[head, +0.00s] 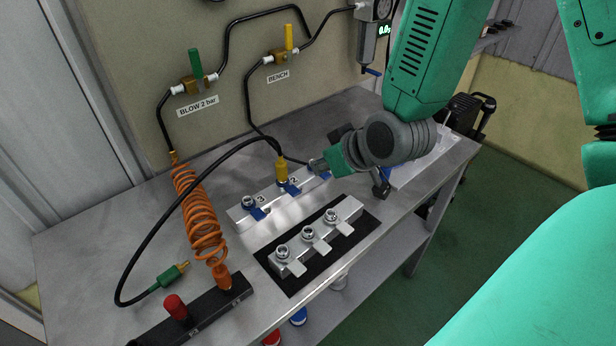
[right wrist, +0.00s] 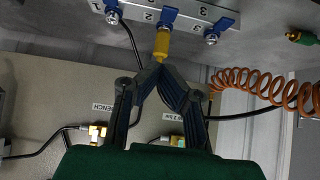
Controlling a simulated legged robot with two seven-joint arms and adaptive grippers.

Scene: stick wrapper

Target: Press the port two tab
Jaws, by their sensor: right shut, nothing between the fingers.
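A silver block (head: 240,218) on the bench carries numbered ports with blue tabs. The port two tab (head: 290,187) is blue and sits beside a yellow connector (head: 281,168) with a black hose. In the right wrist view the port two tab (right wrist: 168,17) is above the yellow connector (right wrist: 162,44). My right gripper (head: 318,166) is shut and empty, at the block's right end, partly covering the port one area. In the right wrist view its fingertips (right wrist: 161,68) overlap the connector's lower end; contact cannot be told. My left gripper is not in view.
A second silver block (head: 318,240) with silver tabs lies on a black mat in front. An orange coiled hose (head: 203,215) and a loose green plug (head: 172,276) are on the left. Valves labelled BENCH (head: 281,55) and BLOW (head: 190,82) are on the wall.

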